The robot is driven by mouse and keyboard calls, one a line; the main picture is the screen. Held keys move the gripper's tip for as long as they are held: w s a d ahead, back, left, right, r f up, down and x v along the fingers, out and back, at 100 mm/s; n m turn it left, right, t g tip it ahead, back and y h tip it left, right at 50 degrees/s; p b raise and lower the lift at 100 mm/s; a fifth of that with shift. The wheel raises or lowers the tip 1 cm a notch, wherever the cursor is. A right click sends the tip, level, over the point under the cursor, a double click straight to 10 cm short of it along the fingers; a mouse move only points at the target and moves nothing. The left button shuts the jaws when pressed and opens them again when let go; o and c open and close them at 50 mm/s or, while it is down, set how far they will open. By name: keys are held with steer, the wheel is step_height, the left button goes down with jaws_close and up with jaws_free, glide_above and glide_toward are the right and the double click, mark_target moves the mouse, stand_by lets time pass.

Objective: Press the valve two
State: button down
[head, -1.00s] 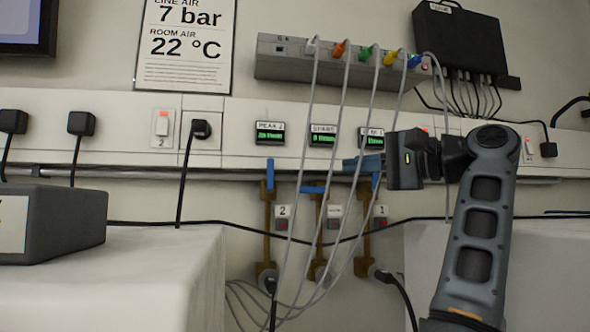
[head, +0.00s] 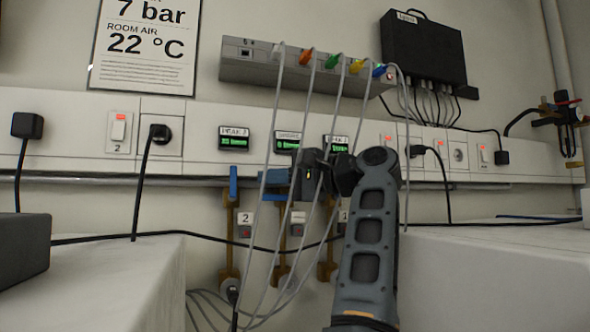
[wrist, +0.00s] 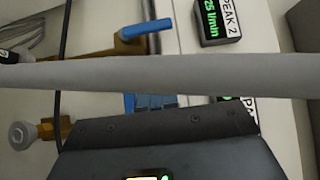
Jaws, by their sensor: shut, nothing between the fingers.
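Valve two is the left brown valve with an upright blue handle (head: 233,183), above and left of a small plate marked 2 (head: 245,218). Its handle also shows near the top of the wrist view (wrist: 147,28), beside the PEAK 2 display (wrist: 217,18). My gripper (head: 263,173) points left, with its blue fingers shut and empty. The fingertips are just right of valve two's handle, with a visible gap. In the wrist view the fingers (wrist: 145,101) are partly hidden by a grey cable.
Grey cables (head: 267,170) hang from the grey strip (head: 300,66) across the valves and in front of my gripper. One cable (wrist: 160,75) crosses the whole wrist view. White blocks stand at left (head: 120,275) and right (head: 480,275). A black cable runs along the wall.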

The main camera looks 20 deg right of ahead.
mark_target(254, 176)
steer(key=shift+s+a+p, duration=0.1)
steer(key=shift+a+p, duration=0.3)
steer(key=shift+a, duration=1.4)
